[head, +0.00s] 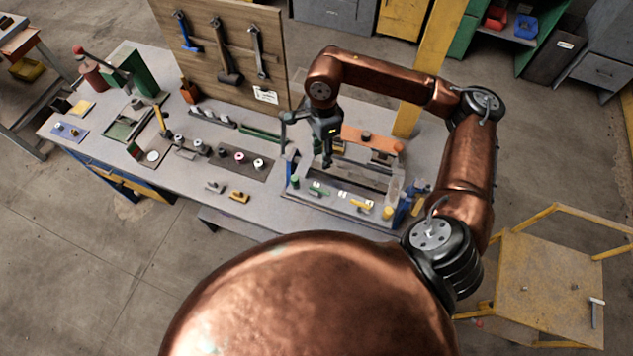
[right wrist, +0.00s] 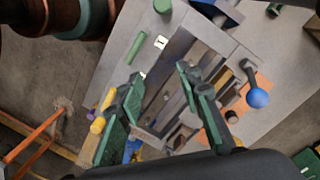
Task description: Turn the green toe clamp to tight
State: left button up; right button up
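The green toe clamp (head: 319,189) lies on the front strip of the grey fixture (head: 300,214), left of a white label. It shows as a short green bar (right wrist: 138,48) beside a white label in the right wrist view. My right gripper (right wrist: 162,73) is open and empty, its two fingers spread apart over the fixture. In the head view it hangs above the fixture (head: 328,163), pointing down, apart from the green clamp. Which setting the clamp is at cannot be read. My left gripper is not in view.
A yellow clamp (head: 360,204) lies on the same strip. A green cylinder (head: 295,182) and a yellow one (head: 387,213) stand at its ends. A lever with a blue ball (right wrist: 258,98) and an orange part (head: 372,140) are behind. A tool board (head: 235,75) stands at the back.

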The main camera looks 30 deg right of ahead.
aim_at(320, 193)
jog(key=n+b, duration=0.1)
jog(key=n, duration=0.1)
jog(key=w+d+n+b, duration=0.1)
jog(key=n, duration=0.1)
jog(key=w+n+y+b, duration=0.1)
jog(key=n+b, duration=0.1)
jog(key=shift+d+r+g, duration=0.3)
jog(key=shift+r, duration=0.05)
jog(key=c, duration=0.5)
jog(key=n, duration=0.1)
jog(key=r+n+b, duration=0.1)
jog(key=shift+w+d+n, duration=0.3)
grip_shut()
jog(key=s+a+f+p, duration=0.1)
jog(key=f, duration=0.2)
jog(key=s+a+f+p, duration=0.1)
jog(key=f, duration=0.2)
jog(key=s+a+f+p, duration=0.1)
jog(key=a+f, duration=0.1)
jog(key=f, duration=0.1)
jog(key=shift+s+f, duration=0.25)
jog(key=shift+f, duration=0.15)
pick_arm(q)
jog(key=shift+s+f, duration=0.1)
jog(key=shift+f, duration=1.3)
pick_arm(e)
jog(key=shift+s+a+f, duration=0.2)
jog(key=shift+s+a, duration=0.1)
jog(key=shift+a, duration=0.05)
